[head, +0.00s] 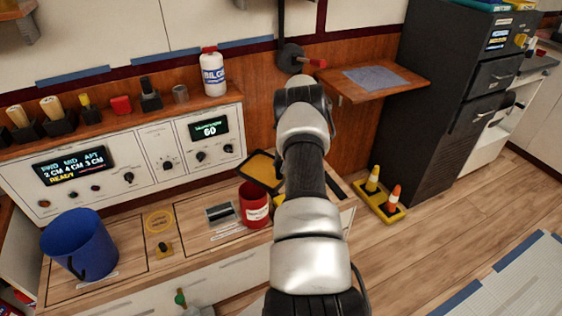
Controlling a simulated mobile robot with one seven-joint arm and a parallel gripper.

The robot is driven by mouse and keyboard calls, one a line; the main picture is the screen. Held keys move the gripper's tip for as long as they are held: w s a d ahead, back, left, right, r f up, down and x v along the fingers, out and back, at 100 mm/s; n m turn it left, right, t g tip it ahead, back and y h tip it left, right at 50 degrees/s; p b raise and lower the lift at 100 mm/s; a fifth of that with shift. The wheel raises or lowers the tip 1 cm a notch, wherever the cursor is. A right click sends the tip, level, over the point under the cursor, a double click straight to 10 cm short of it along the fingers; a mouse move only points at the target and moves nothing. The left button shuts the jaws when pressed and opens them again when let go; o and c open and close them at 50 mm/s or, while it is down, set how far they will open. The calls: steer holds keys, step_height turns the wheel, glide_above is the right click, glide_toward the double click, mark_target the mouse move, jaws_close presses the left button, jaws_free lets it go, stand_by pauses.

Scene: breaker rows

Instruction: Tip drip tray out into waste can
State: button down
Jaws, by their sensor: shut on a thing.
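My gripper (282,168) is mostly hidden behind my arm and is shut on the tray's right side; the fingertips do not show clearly. The waste can (255,211) is red with a white label and stands upright on the counter, just below the tray in the picture. The tray overlaps the can's back rim; I cannot tell whether they touch. The tray's right end and the can's contents are hidden.
A blue bucket (79,245) stands at the counter's left. A grey-black plate (220,214) lies left of the can. A white BILGE bottle (213,73) stands on the ledge behind. A wooden shelf (408,82) projects at right. Small cones (394,198) stand on the floor.

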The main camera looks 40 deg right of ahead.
steer(key=shift+s+a+r+h+p, duration=0.1)
steer(key=shift+a+r+h+p, duration=0.5)
steer(key=shift+p, duration=0.5)
steer(key=shift+s+a+r+t+h+p, duration=0.15)
steer(key=shift+a+r+t+h+p, duration=0.15)
steer(key=shift+r+h+p, duration=0.3)
steer(key=s+a+f+t+h+b, duration=0.1)
steer(key=a+t+h+b, duration=0.1)
steer(key=a+h, duration=0.3)
steer(key=s+a+f+n+t+h+b, duration=0.1)
steer(key=s+a+f+t+h+b, duration=0.1)
steer(key=a+h+b, duration=0.3)
steer(key=h, duration=0.4)
steer(key=shift+a, duration=0.25)
steer(key=shift+t+h+b, duration=0.3)
steer(key=shift+b, duration=0.25)
steer(key=shift+a+r+b, duration=0.1)
steer(key=shift+a+b, duration=0.1)
steer(key=shift+b, duration=0.35)
stand_by(0.4)
